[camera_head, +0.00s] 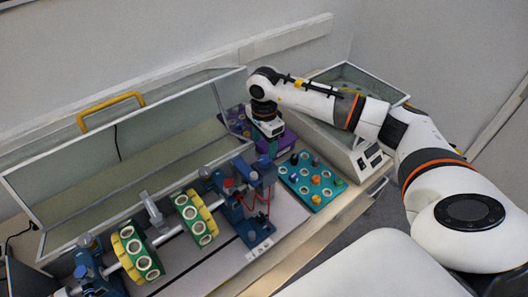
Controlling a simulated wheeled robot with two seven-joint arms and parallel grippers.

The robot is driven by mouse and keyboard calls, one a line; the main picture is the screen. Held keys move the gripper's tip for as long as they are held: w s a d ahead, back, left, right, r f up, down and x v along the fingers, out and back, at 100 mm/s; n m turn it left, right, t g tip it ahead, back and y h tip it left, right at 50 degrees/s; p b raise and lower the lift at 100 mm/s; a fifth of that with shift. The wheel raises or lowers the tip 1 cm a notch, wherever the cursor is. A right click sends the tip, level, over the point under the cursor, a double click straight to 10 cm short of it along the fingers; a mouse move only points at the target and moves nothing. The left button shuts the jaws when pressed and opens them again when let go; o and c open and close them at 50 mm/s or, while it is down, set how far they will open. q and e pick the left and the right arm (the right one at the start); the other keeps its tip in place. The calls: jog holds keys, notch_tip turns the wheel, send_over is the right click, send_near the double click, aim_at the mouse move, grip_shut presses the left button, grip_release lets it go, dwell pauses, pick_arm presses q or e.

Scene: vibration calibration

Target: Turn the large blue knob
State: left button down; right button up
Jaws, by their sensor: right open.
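My right arm comes in from the right, and its gripper (268,138) points down at the purple unit (272,148) behind the bench. The fingertips are small and partly lost against the purple, so I cannot tell whether they touch anything. The gripper is open. Blue knob-like parts (267,162) also top the blue stand of the bench. Which one is the large blue knob is not clear; it may be hidden by the gripper. My left gripper is out of view.
The calibration bench carries a shaft with two green-and-yellow discs (136,254) (196,219). A clear cover with a yellow handle (110,111) stands open behind it. A white device box (365,155) stands right of the teal panel, under my forearm.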

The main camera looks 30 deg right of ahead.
aim_at(264, 159)
notch_tip(264, 159, down, 6)
jog(key=shift+p, duration=0.8)
jog(key=shift+c, duration=0.5)
jog(key=c, duration=0.9)
